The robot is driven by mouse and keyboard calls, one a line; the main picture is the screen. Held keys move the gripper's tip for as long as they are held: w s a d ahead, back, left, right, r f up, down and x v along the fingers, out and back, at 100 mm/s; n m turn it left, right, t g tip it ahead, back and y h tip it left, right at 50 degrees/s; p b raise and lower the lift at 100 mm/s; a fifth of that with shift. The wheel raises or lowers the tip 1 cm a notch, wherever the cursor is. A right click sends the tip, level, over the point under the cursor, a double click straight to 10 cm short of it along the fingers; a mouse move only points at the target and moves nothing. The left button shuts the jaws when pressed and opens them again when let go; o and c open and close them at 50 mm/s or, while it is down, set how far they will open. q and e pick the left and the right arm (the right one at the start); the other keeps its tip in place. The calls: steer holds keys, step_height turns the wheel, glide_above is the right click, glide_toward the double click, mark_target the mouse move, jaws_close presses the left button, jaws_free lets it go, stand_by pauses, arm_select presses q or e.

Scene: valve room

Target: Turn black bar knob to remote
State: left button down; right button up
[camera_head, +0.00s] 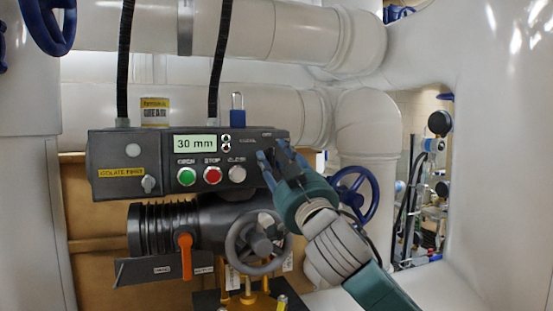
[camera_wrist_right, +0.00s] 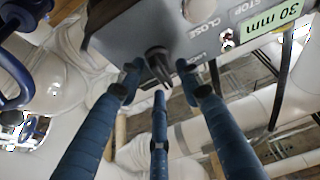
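The black bar knob (camera_wrist_right: 157,60) sits on the underside-facing panel of the grey control box (camera_wrist_right: 120,40) in the right wrist view. It lies between the spread blue fingertips of my right gripper (camera_wrist_right: 157,78). Gaps show between the knob and the two outer fingers; the middle finger points at it from below, and contact cannot be told. In the head view my right gripper (camera_head: 275,162) is at the right end of the control box (camera_head: 120,162) and mostly hides the knob. The knob's marked position is not readable. My left gripper is not in view.
Below are an orange lever (camera_head: 185,255) and a grey handwheel (camera_head: 256,243). A blue handwheel (camera_head: 369,199) stands right of my gripper.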

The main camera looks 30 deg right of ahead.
jaws_close()
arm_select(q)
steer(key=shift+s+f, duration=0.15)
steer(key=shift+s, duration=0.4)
arm_select(e)
steer(key=shift+f, duration=0.1)
